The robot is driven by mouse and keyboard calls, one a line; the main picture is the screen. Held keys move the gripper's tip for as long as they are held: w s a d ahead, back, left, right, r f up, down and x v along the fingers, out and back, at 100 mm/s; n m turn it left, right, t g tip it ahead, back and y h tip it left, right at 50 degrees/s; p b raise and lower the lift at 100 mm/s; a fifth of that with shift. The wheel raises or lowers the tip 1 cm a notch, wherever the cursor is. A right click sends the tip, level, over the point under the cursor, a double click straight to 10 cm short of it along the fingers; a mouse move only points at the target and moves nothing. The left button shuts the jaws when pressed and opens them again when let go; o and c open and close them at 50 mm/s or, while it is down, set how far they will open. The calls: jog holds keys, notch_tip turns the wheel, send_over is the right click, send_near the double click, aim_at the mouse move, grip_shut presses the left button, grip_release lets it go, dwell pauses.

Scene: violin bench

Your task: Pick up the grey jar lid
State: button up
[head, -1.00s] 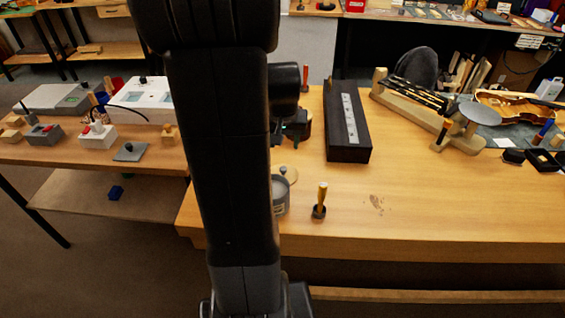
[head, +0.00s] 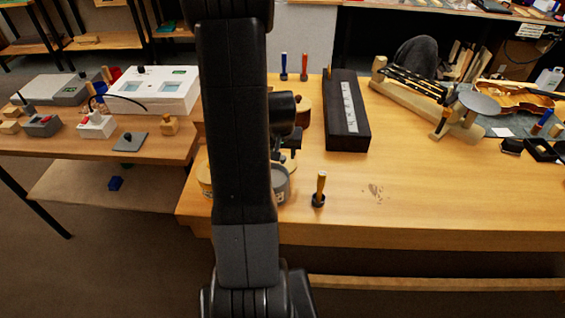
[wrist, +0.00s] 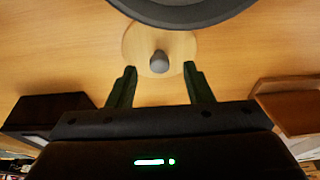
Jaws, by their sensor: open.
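The lid (wrist: 158,45) is a pale, wood-coloured disc with a grey knob, lying on the bench in the wrist view. My gripper (wrist: 159,72) is open, its two dark fingers on either side of the knob, with gaps to both. Nothing is held. The grey jar (head: 281,183) stands beside the lid. Its dark rim also shows at the top of the wrist view (wrist: 185,14). In the head view my arm hides part of the jar and most of the lid and gripper.
A tan jar (head: 205,180) shows left of my arm. A wooden-handled tool (head: 319,189) stands right of the grey jar. A long black block (head: 346,115) and a round brown wooden object (head: 303,112) are farther back. The bench's front right is clear.

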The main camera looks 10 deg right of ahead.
jog(key=shift+x, duration=1)
grip_shut()
jog(key=shift+r, duration=0.15)
